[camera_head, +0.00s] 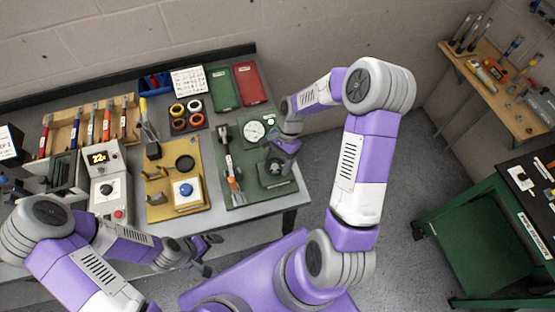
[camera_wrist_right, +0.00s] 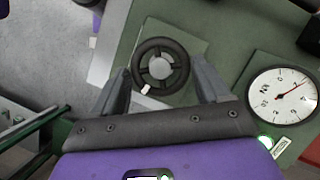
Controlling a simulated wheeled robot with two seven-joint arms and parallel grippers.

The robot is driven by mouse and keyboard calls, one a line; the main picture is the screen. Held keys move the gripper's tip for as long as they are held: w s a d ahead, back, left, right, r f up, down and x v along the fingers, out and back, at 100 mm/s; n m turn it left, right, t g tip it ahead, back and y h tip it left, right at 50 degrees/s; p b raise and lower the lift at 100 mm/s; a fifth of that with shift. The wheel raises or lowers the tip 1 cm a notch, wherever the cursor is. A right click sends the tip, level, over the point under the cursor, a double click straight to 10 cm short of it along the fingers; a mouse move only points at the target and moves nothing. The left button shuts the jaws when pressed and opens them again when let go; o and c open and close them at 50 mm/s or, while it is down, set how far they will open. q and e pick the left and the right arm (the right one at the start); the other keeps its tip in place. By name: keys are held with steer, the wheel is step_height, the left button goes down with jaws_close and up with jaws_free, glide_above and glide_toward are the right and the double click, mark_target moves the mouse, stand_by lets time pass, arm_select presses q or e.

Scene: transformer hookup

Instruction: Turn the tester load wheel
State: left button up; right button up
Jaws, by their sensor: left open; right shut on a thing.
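The load wheel (camera_wrist_right: 160,66) is a dark spoked ring with a grey hub and a white mark at its lower left rim in the right wrist view. It sits on a square plate on the green tester board (camera_head: 240,196). My right gripper (camera_wrist_right: 162,84) has one finger at each side of the wheel and is shut on it. In the head view my right gripper (camera_head: 277,163) is over the wheel and hides much of it. A round white gauge (camera_wrist_right: 283,96) with a red needle is beside the wheel; it also shows in the head view (camera_head: 254,131). My left gripper (camera_head: 207,256) is open and empty near the bench's front edge.
A yellow fixture (camera_head: 160,208) with a blue knob and a grey box (camera_head: 108,183) with a lit display stand further left. Green and red trays (camera_head: 246,83) are behind.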

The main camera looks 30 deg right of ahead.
steer(key=n, duration=0.2)
steer(key=n+g+h, duration=0.1)
steer(key=n, duration=0.2)
steer(key=shift+w+a+n+g, duration=0.2)
steer(key=shift+w+n+g, duration=0.1)
steer(key=shift+g, duration=0.1)
steer(key=n+h, duration=0.1)
steer(key=n, duration=0.1)
steer(key=n+g, duration=0.1)
steer(key=n, duration=0.1)
steer(key=shift+w+a+n+h, duration=0.1)
steer(key=shift+a+n+h, duration=0.05)
steer(key=shift+n+h, duration=0.2)
steer(key=n, duration=0.1)
steer(key=n+h, duration=0.1)
steer(key=n, duration=0.1)
steer(key=n+h+b, duration=0.1)
steer(key=shift+a+n, duration=0.25)
steer(key=n+h, duration=0.1)
steer(key=n, duration=0.3)
steer(key=shift+a+n+h+b, duration=0.2)
steer(key=shift+n+h+b, duration=0.1)
steer(key=shift+n+h, duration=0.1)
steer(key=o, duration=1)
steer(key=shift+o, duration=0.2)
steer(key=v, duration=0.7)
steer(key=shift+r+n, duration=0.3)
steer(key=shift+r, duration=0.05)
